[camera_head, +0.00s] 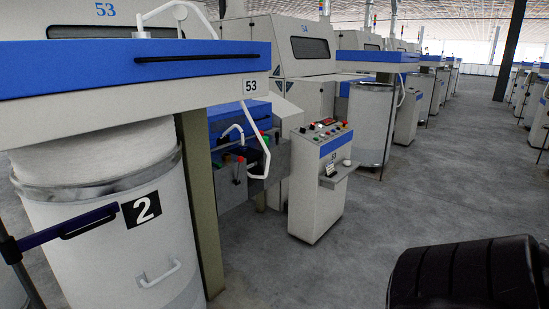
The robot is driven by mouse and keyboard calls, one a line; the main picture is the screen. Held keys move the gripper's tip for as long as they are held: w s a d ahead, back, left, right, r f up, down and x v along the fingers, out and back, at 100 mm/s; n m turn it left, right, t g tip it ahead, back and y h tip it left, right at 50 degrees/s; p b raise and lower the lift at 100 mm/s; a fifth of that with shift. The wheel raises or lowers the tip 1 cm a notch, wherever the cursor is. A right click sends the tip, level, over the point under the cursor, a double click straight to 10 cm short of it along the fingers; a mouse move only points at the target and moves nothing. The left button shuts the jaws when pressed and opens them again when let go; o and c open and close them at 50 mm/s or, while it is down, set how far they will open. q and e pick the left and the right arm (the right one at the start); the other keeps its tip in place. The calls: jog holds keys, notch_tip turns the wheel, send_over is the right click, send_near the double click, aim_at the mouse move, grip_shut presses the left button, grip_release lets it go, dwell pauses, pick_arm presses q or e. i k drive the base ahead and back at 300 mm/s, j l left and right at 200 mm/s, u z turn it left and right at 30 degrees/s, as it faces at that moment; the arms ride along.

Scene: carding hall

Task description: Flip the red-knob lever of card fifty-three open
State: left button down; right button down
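Card fifty-three stands at the left, with a blue and cream beam carrying the number plate 53 (250,86). Behind its olive post is a blue and grey mechanism (228,170) with small coloured parts. A small red spot (240,158) shows there, beside green ones; it may be the red knob, but it is too small to tell. A white bent rod (262,150) hangs in front and partly hides this area. The lever's position cannot be told. Neither of my grippers is in view.
A control console (320,185) marked 53, with a small shelf, stands right of the mechanism. A large white can (95,225) marked 2 and a dark blue bar (75,225) fill the lower left. A black ribbed object (465,275) is at lower right. Grey floor between is clear.

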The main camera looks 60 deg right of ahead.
aim_at(240, 159)
jog(key=z, duration=1.6)
jog(key=i+l+u, duration=0.1)
jog(key=u, duration=0.4)
jog(key=i+l+u, duration=0.15)
jog(key=u, duration=0.3)
jog(key=i+l+u, duration=0.25)
jog(key=l, duration=0.15)
jog(key=l+u, duration=0.25)
jog(key=l, duration=0.15)
jog(key=i+l+u, duration=0.1)
jog(key=l, duration=0.45)
jog(key=i+l+u, duration=0.1)
jog(key=l, duration=0.5)
jog(key=i+l+u, duration=0.1)
jog(key=l, duration=1.05)
jog(key=i+l, duration=0.15)
jog(key=l, duration=0.95)
jog(key=i+u, duration=0.05)
jog(key=i, duration=0.05)
